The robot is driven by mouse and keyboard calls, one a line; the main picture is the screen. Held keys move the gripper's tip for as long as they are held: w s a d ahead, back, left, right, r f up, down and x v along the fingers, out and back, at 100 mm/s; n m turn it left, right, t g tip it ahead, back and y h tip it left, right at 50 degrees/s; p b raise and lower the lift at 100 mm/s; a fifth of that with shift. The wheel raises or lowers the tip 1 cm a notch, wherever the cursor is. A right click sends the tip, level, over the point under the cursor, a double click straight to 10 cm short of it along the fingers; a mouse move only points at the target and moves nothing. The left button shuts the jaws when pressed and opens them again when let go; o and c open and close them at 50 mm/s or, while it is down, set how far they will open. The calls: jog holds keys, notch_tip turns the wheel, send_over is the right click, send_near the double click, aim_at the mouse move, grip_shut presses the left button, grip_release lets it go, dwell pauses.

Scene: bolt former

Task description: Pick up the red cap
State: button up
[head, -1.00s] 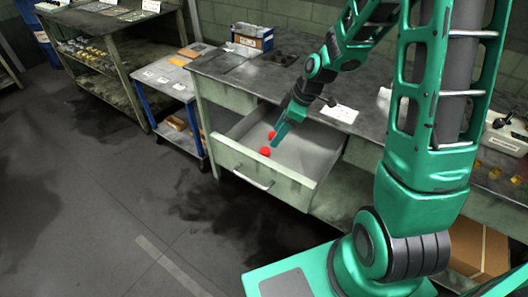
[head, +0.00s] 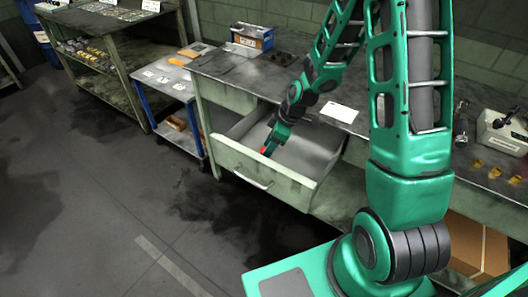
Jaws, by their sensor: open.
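A red cap (head: 264,150) lies in the open drawer (head: 237,158), close behind its front panel. Only a small red part shows, because my gripper (head: 269,146) covers most of it. My gripper reaches down into the drawer with its fingertips at the cap, and its jaws are open. I cannot tell whether the fingers touch the cap or stand on both sides of it. No second red piece shows now.
The drawer's walls surround my gripper, and the workbench top (head: 225,68) stands above and behind it. A white sheet (head: 339,112) lies on the bench. A blue cart (head: 165,78) stands to the left. The floor in front is clear.

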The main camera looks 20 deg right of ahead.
jog(key=c, duration=1.1)
jog(key=shift+r, duration=0.1)
notch_tip(320, 180, up, 8)
jog(key=shift+r, duration=0.95)
